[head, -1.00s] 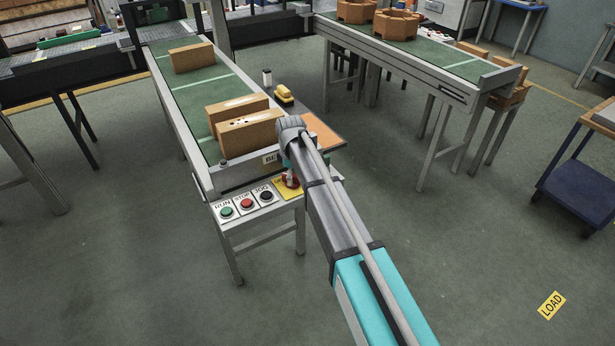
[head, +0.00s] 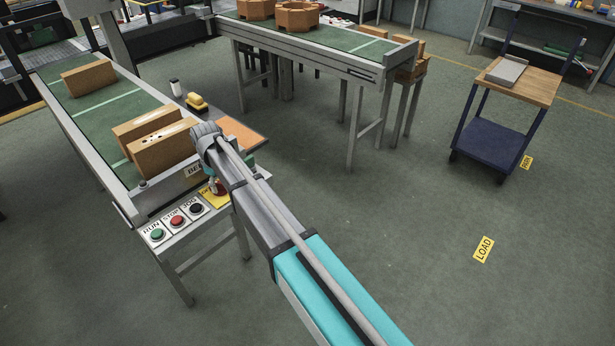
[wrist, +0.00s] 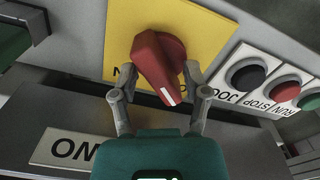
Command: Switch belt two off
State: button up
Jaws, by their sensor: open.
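The red rotary switch knob (wrist: 157,65) sits on a yellow plate (wrist: 205,35) in the wrist view. The knob is tilted, its white-marked end pointing down and slightly right. My gripper (wrist: 157,94) is open, with one finger on each side of the knob's lower part; I cannot tell whether they touch it. Lettering on the plate is partly hidden by the knob and fingers. In the head view the red knob (head: 221,187) shows partly behind my arm. A belt label (wrist: 70,149) shows upside down and partly cut off.
Green RUN (head: 157,234), red STOP (head: 177,221) and black JOG (head: 196,208) buttons sit beside the switch. The belt (head: 90,110) behind carries several bricks. A second conveyor (head: 320,38) and a cart (head: 522,83) stand farther right.

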jog(key=m, duration=1.3)
jog(key=shift+r+m, duration=0.1)
jog(key=shift+m, duration=0.2)
notch_tip(320, 180, up, 14)
jog(key=p, duration=1.4)
jog(key=s+d+f+b, duration=0.1)
jog(key=s+d, duration=0.2)
jog(key=d, duration=0.6)
jog(key=s+d+f+b, duration=0.2)
jog(key=s+d, duration=0.1)
jog(key=d, duration=0.6)
jog(key=s+d+f+b, duration=0.1)
jog(key=s+d, duration=0.2)
jog(key=d, duration=0.6)
jog(key=shift+s+d+f, duration=0.25)
jog(key=shift+d, duration=0.05)
jog(key=shift+a, duration=0.1)
notch_tip(320, 180, up, 4)
jog(key=n+p, duration=0.3)
jog(key=n, duration=0.6)
send_over(218, 182)
jog(key=shift+f, duration=0.15)
